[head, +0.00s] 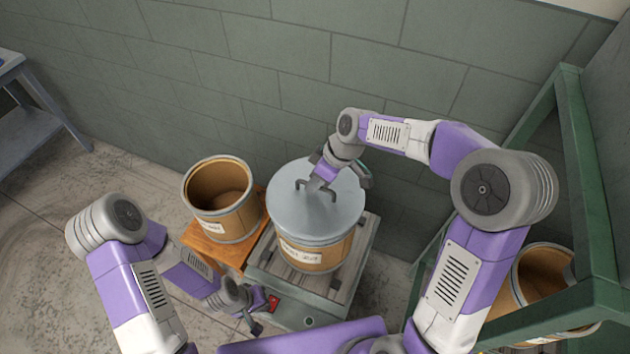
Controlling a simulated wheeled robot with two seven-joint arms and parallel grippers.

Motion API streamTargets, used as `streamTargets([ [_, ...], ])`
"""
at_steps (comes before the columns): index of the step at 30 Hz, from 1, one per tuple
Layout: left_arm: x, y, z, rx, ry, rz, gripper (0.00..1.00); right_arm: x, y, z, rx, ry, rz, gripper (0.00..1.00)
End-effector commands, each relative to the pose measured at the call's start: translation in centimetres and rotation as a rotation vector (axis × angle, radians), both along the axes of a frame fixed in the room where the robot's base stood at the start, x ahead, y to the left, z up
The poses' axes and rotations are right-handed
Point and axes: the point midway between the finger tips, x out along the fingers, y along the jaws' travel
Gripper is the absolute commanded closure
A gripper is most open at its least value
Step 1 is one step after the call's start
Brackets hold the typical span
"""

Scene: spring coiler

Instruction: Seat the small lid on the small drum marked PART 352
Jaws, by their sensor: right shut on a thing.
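The round grey lid (343,213) has a raised bar handle and covers the top of a small brown drum (317,258). The drum's white label is too small to read surely. My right gripper (316,184) is shut on the lid's handle from above. The lid is over the drum's mouth and hides its rim. I cannot tell whether it lies fully down or slightly above it. My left gripper (259,313) is low at the front left, apart from the drum, and its opening is unclear.
The drum stands on a slatted platform (363,252) with a grey-green base. Left of it, an open, empty-looking drum (234,221) stands on an orange wooden stand (207,243). A green rack (573,125) at the right holds another open drum (517,287). A wall is close behind.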

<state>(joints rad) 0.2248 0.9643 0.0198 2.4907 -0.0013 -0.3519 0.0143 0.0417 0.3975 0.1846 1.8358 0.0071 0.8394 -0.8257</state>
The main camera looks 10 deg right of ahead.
Motion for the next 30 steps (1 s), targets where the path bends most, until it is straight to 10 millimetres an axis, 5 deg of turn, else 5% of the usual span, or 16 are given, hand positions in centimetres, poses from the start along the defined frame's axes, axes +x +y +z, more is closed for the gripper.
streamTargets([
  [8,0.00,0.00,-0.01,0.000,0.000,0.000,1.00,0.02,0.02,0.02,0.001,-0.001,0.000,1.00],
  [9,0.00,0.00,-0.01,0.000,0.000,0.000,1.00,0.02,0.02,0.02,0.000,-0.001,-0.001,0.85],
  [14,0.00,-0.01,-0.02,0.000,0.000,0.000,1.00,0.02,0.02,0.01,0.001,-0.001,0.000,0.61],
  [20,0.00,0.00,-0.02,0.000,0.000,0.000,1.00,0.01,0.02,-0.01,0.000,0.000,0.000,0.58],
  [26,0.00,-0.01,-0.02,0.000,0.000,0.000,1.00,-0.01,-0.01,-0.07,0.000,0.001,0.001,0.31],
  [30,0.00,0.00,-0.02,0.000,0.000,0.000,1.00,-0.01,-0.01,-0.06,0.000,0.000,0.000,0.29],
])
